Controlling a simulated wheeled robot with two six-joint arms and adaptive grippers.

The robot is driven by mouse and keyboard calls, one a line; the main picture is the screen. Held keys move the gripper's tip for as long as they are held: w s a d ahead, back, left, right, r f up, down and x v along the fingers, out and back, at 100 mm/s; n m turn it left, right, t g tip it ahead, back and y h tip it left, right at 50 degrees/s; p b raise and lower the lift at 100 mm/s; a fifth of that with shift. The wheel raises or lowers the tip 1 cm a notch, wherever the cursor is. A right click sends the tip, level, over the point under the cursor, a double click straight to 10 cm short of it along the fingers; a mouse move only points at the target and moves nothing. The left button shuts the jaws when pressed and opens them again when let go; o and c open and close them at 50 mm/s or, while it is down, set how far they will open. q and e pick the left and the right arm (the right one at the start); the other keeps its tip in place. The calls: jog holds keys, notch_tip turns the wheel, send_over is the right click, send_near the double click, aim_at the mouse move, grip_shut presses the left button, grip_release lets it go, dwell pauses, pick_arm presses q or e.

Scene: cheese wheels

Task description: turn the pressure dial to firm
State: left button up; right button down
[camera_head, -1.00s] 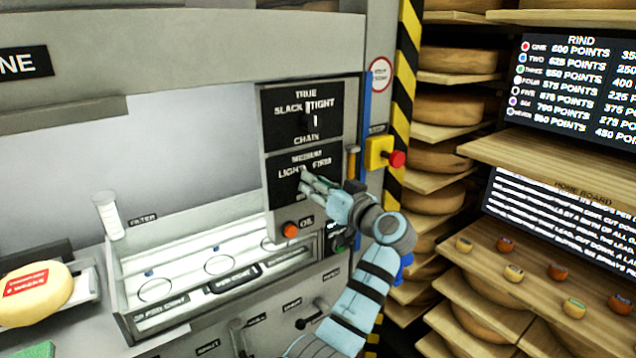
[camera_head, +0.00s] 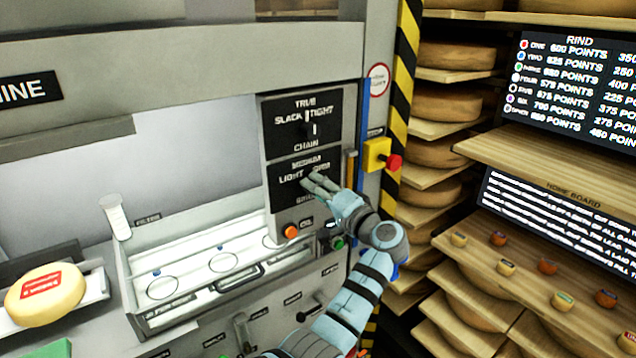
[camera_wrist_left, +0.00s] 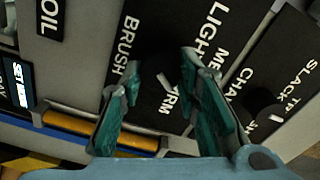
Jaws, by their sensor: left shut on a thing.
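The pressure dial is on the lower black label plate (camera_head: 286,196), marked light, medium and firm, with "brush" below. In the head view my left gripper (camera_head: 312,184) reaches this plate from the lower right, and its fingers hide the dial. In the left wrist view the dark dial (camera_wrist_left: 164,60) lies between my two teal fingers (camera_wrist_left: 160,88), which are shut on it. A white pointer mark shows near the partly covered word "firm"; I cannot tell its exact setting. My right gripper is not in view.
The chain dial (camera_head: 309,129) is just above. An orange oil button (camera_head: 291,231) and a green button (camera_head: 338,243) are below. A yellow box with a red button (camera_head: 394,161) is to the right. Shelves of cheese wheels (camera_head: 449,107) stand further right.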

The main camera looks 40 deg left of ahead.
pick_arm(q)
jog(key=shift+m+p, duration=0.6)
jog(key=shift+m, duration=0.4)
jog(key=o, duration=1.1)
jog(key=shift+o, duration=0.2)
jog(key=shift+w, duration=0.1)
jog(key=v, duration=0.7)
jog(key=shift+d, duration=0.4)
jog(key=shift+a, duration=0.2)
